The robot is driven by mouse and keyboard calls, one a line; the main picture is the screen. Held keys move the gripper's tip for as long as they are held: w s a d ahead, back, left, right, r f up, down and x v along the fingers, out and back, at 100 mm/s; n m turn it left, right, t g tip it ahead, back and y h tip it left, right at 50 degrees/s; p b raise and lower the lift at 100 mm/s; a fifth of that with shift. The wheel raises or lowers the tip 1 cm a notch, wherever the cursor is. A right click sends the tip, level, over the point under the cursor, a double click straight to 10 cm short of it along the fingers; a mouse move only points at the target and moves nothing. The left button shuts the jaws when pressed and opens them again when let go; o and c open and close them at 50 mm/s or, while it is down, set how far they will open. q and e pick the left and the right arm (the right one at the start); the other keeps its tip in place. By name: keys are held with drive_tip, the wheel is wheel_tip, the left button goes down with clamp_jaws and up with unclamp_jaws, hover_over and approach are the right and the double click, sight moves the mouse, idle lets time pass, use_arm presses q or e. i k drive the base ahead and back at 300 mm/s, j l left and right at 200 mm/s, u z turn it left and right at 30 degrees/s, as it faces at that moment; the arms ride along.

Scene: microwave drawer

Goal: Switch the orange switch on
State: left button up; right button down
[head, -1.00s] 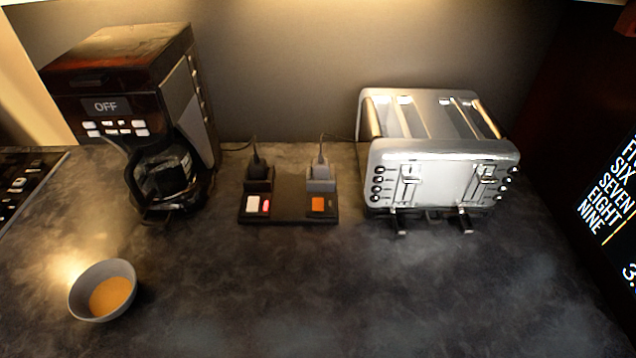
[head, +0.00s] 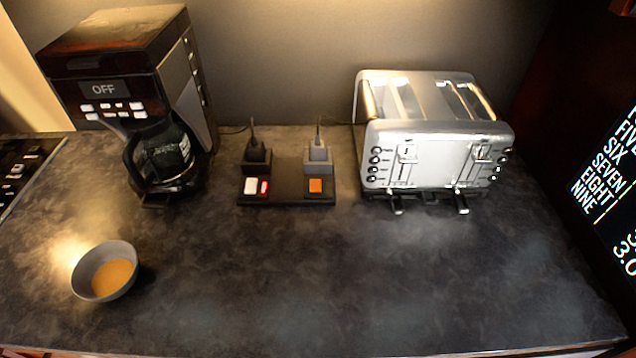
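The orange switch (head: 315,186) is a small square rocker on the right half of a black power strip (head: 288,199) at the back middle of the counter. A plug (head: 318,155) with a cord stands in the socket behind it. On the left half of the strip is a white switch (head: 251,186) with a red part at its right edge, and a black plug (head: 256,155) stands behind it. I cannot tell from its look whether the orange switch is on or off. Neither of my grippers is in view.
A coffee maker (head: 130,90) reading OFF stands left of the strip, a silver toaster (head: 435,150) with two front levers right of it. A grey bowl (head: 104,270) with orange contents sits front left. The front middle counter (head: 330,280) is clear.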

sight(315, 184)
drive_tip(key=k, duration=0.25)
drive_tip(key=k+l, duration=0.2)
drive_tip(key=l, duration=0.15)
drive_tip(key=k+l, duration=0.2)
drive_tip(key=l, duration=0.2)
drive_tip(key=k+l, duration=0.2)
drive_tip(key=l, duration=0.15)
drive_tip(key=l+u, duration=0.05)
